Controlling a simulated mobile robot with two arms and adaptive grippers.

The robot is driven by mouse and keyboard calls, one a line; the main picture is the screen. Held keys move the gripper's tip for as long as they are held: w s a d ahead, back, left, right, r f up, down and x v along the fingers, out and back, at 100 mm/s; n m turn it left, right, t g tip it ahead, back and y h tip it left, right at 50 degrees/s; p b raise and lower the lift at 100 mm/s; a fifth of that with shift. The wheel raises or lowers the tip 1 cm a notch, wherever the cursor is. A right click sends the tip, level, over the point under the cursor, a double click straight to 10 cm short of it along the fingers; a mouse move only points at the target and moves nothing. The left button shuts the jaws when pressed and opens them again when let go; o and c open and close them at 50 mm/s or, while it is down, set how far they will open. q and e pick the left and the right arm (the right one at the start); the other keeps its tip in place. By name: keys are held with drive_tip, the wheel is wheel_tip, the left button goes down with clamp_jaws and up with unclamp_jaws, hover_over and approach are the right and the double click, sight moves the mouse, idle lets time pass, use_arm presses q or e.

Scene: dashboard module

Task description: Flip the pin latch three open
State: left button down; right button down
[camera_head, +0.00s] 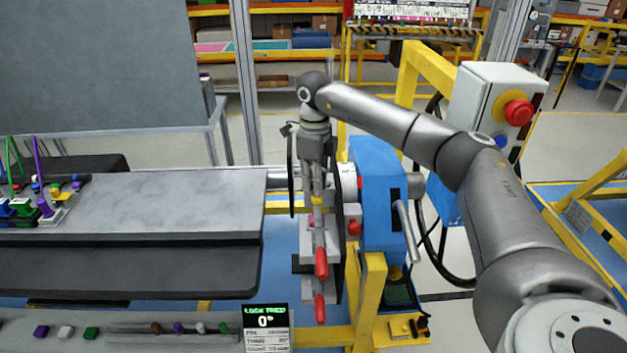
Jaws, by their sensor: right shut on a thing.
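My right gripper (317,197) points straight down over a dark vertical plate with several latches, beside the blue housing (375,190). Its fingers are shut on a pin latch whose handle they mostly hide. Below it, a latch with a red handle (321,263) and a lower one with a red handle (320,308) hang down on grey blocks. A small display (265,327) in front reads 0° under a green line that looks like a lock name. The latch numbers are not readable. My left gripper is not in view.
A grey bench (150,200) lies to the left, with coloured connectors and cables at its far left end. A grey lever (407,232) sticks out at the right of the housing. A white box with a red button (518,112) stands behind my right arm.

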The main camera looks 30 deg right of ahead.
drive_tip(key=shift+s+d+f, duration=0.1)
drive_tip(key=shift+s+f, duration=0.05)
drive_tip(key=shift+f, duration=0.05)
drive_tip(key=c, duration=1.4)
unclamp_jaws()
drive_tip(key=shift+s+r, duration=0.1)
drive_tip(key=shift+s, duration=0.05)
drive_tip(key=shift+c, duration=0.2)
drive_tip(key=shift+r, duration=0.1)
wheel_tip(320, 180, up, 12)
